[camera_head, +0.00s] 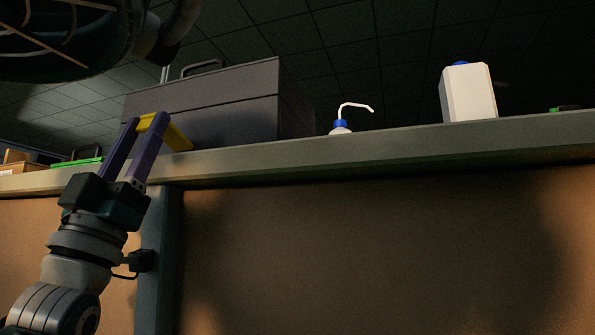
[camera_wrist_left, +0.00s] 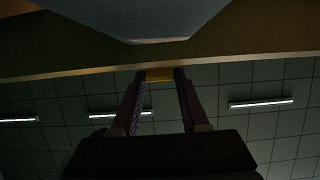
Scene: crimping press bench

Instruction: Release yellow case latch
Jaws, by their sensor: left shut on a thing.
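The dark grey case (camera_head: 225,88) stands on the bench shelf at the left in the head view, with a seam below its lid and a handle on top. The lid looks shut. The yellow latch (camera_head: 177,138) is at the front of the case, tilted outward from its face. My left gripper (camera_head: 154,121) comes up from below and is shut on the yellow latch, which also shows between the fingertips in the left wrist view (camera_wrist_left: 160,75). The fingers hide part of the latch. My right gripper is not in view.
A wash bottle with a blue cap (camera_head: 341,127) and a white container (camera_head: 467,92) stand right of the case. The shelf edge (camera_head: 400,147) runs just below the case. A green item (camera_head: 78,162) and a cardboard box (camera_head: 18,167) lie at the far left.

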